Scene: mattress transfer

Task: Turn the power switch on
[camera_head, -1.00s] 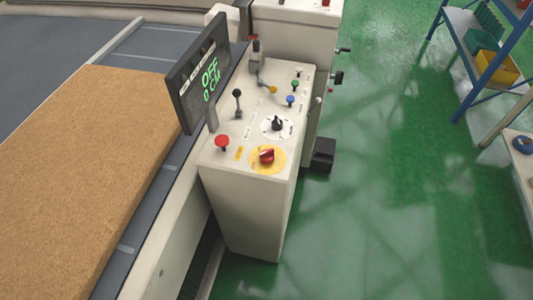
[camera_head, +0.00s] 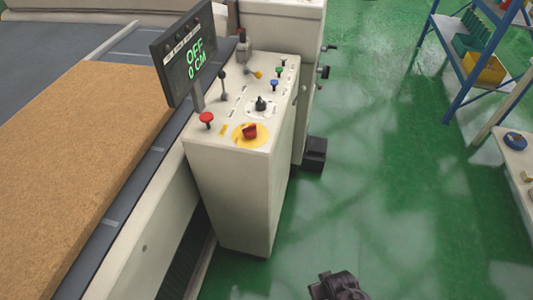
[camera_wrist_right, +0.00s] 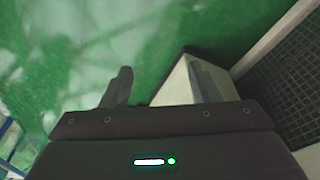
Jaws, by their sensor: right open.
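The power switch (camera_head: 250,131) is a red rotary knob on a yellow round plate, on the sloped top of the white control console (camera_head: 232,195). The display (camera_head: 188,54) beside it reads "OFF" and "0 CM" in green. My right gripper (camera_head: 325,284) shows at the bottom edge of the head view, low and to the right of the console, apart from it. In the right wrist view its two fingers (camera_wrist_right: 160,85) are spread with nothing between them. The console's white body (camera_wrist_right: 175,85) shows beyond them there. My left gripper is not in view.
A red mushroom button (camera_head: 206,119), a black selector knob (camera_head: 261,104), levers and small coloured buttons share the panel. A brown mattress (camera_head: 75,150) lies on the conveyor at left. A blue shelf (camera_head: 465,75) stands at right. Green floor (camera_head: 390,200) is clear between.

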